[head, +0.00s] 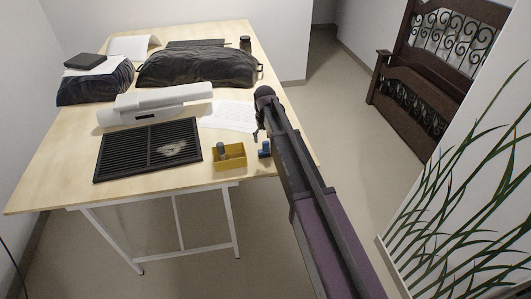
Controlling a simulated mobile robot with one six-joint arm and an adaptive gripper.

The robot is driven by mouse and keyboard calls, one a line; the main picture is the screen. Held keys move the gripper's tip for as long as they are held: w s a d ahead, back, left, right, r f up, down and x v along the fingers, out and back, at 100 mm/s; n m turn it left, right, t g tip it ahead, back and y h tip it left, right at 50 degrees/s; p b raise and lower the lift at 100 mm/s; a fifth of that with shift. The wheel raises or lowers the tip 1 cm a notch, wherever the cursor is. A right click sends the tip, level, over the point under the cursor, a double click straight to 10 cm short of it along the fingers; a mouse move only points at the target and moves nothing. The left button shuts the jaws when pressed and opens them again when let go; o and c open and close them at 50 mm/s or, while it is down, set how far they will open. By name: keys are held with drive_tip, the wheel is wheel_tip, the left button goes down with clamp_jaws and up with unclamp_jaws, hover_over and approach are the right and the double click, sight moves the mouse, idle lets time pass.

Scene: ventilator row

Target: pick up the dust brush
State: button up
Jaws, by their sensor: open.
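I cannot tell for certain which thing is the dust brush. A small blue object (264,150) stands near the table's right front corner, partly hidden by my arm. A yellow open tray (230,164) beside it holds a short grey cylinder-like piece (221,149). My gripper (256,137) shows small and dark at the end of my arm, over the table's right side. In the picture it is just above the blue object, open, with nothing seen in it.
A black slatted grille (125,153) with a pale dusty patch lies left of the tray. Behind it are a white unit (158,104), papers (228,115) and dark bags (197,68). A dark bottle (245,43) stands at the back. The table's (50,190) left front is clear.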

sight(266, 142)
drive_tip(key=shift+d+f+b, duration=0.2)
drive_tip(key=shift+f+b, duration=0.75)
drive_tip(key=shift+f, duration=0.25)
drive_tip(key=shift+f+b, duration=0.9)
drive_tip(key=shift+c, duration=0.2)
clamp_jaws()
